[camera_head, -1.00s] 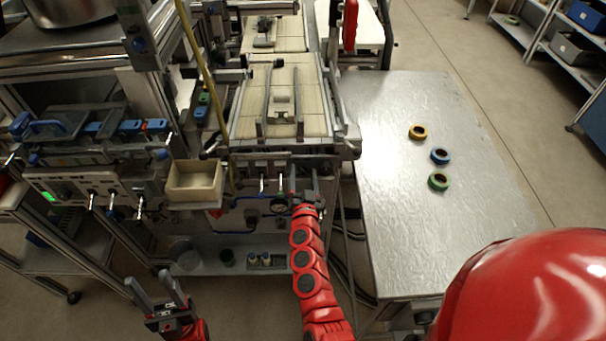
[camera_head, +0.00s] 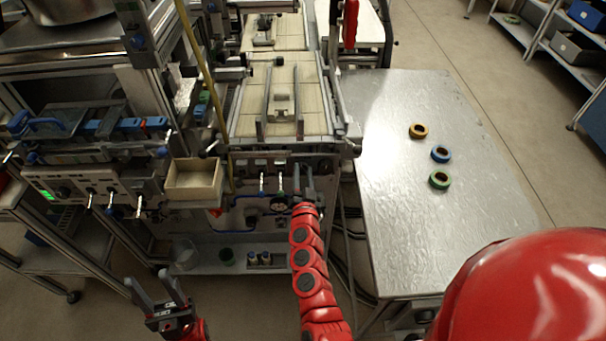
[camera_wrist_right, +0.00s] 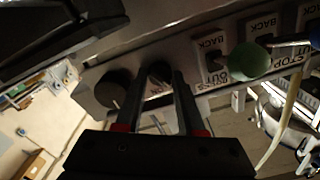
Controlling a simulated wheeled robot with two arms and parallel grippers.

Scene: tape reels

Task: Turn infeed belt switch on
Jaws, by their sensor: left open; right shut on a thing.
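My right gripper (camera_head: 304,182) is at the front panel (camera_head: 235,208) below the belt conveyor (camera_head: 305,95). In the right wrist view its two fingers (camera_wrist_right: 160,82) are shut on a dark round switch knob (camera_wrist_right: 159,70) on the grey panel. The knob's on or off position cannot be told, and its label is mostly hidden. A second dark knob (camera_wrist_right: 114,88) sits just left of it, and a lever with a green ball (camera_wrist_right: 249,61) stands to the right by BACK and OUT labels. My left gripper (camera_head: 169,300) is open and empty, low at the bottom left.
Two metal levers (camera_head: 262,183) stick out of the panel left of my right gripper. A cream bin (camera_head: 194,178) hangs further left.

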